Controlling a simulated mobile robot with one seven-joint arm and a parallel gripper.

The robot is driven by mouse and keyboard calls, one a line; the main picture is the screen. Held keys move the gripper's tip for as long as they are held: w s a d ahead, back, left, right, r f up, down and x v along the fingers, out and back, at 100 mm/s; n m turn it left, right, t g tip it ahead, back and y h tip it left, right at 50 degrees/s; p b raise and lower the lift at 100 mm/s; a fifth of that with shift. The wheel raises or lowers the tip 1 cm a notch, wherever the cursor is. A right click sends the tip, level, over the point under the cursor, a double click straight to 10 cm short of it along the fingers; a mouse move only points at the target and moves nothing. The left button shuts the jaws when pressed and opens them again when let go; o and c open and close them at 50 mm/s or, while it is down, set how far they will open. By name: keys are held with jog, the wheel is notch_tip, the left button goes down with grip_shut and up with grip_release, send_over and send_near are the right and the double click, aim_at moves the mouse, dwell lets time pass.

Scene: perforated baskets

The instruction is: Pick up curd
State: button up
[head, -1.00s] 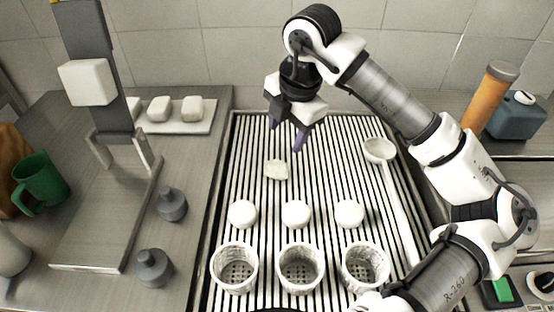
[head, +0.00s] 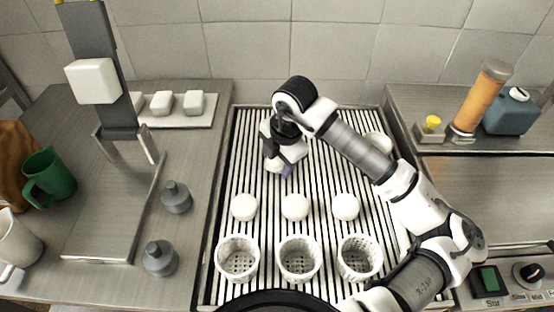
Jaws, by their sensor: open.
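The curd, an off-white lump (head: 273,165), lies on the slatted rack (head: 240,150) in the upper middle of the head view. My gripper (head: 279,170) is open and low over the curd, its fingers around or just beside it. The gripper hides part of the curd, and I cannot tell whether the fingers touch it. Three round white pieces, among them the middle one (head: 295,207), lie in a row in front. Three perforated white baskets, among them the middle one (head: 299,259), stand nearer and look empty.
A ladle (head: 377,141) lies on the rack's right side, partly behind my arm. Two grey weights (head: 176,197) and a press stand (head: 105,215) are on the left counter, with a green mug (head: 48,176). An orange cylinder (head: 480,98) stands at the back right.

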aim_at(278, 158)
jog(key=c, duration=0.7)
jog(key=shift+o, duration=0.2)
jog(key=w+a+b+v, duration=0.1)
jog(key=v, duration=0.8)
jog(key=w+a+r+b+v, duration=0.1)
jog(key=w+a+b+v, duration=0.1)
jog(key=v, duration=0.8)
jog(key=shift+r, duration=0.3)
jog(key=shift+w, duration=0.15)
